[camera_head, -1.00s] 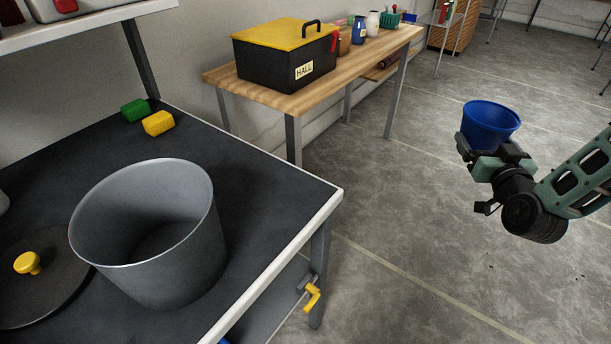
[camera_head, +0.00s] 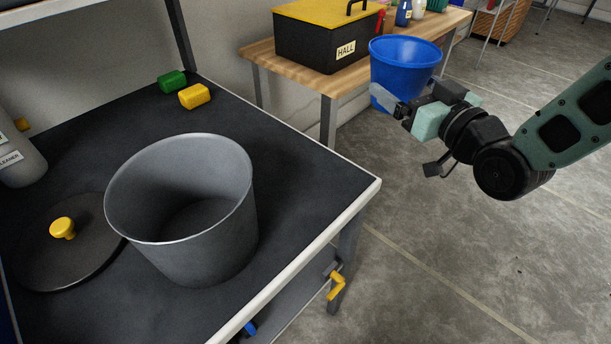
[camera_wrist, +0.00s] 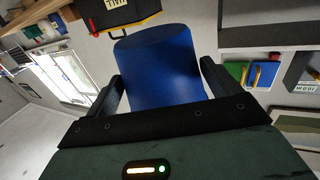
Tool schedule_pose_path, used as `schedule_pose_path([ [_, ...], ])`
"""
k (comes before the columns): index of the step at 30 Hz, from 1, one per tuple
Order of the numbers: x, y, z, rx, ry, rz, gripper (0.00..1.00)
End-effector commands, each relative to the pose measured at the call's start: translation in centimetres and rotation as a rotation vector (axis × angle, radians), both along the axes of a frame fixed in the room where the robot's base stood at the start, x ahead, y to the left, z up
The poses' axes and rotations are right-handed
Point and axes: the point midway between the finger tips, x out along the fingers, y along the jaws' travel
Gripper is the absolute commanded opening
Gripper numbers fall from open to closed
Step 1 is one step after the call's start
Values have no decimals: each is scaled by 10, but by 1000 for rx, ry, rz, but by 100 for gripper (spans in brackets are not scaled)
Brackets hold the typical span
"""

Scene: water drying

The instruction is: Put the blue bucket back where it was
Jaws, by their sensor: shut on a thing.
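The blue bucket (camera_head: 402,68) is held up in the air, upright, in front of the wooden table and to the right of the dark workbench. My gripper (camera_head: 393,100) is shut on its side, with the arm reaching in from the right. In the wrist view the bucket (camera_wrist: 160,68) fills the space between the two dark fingers (camera_wrist: 160,90). The bucket's inside is mostly hidden from the head camera.
A large grey pot (camera_head: 180,215) stands on the dark workbench (camera_head: 300,195), beside a round lid with a yellow knob (camera_head: 62,228). Green (camera_head: 172,81) and yellow (camera_head: 194,96) pieces lie behind. A black "HALL" box (camera_head: 320,45) sits on the wooden table (camera_head: 262,50). Grey floor lies open at right.

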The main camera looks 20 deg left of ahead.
Motion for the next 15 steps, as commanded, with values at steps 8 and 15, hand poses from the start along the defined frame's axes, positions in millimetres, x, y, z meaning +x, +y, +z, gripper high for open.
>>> schedule_pose_path([
  [8, -82, 83, 15, -3, 2, 230, 58],
  [15, -121, 112, 0, -2, 8, 323, 58],
])
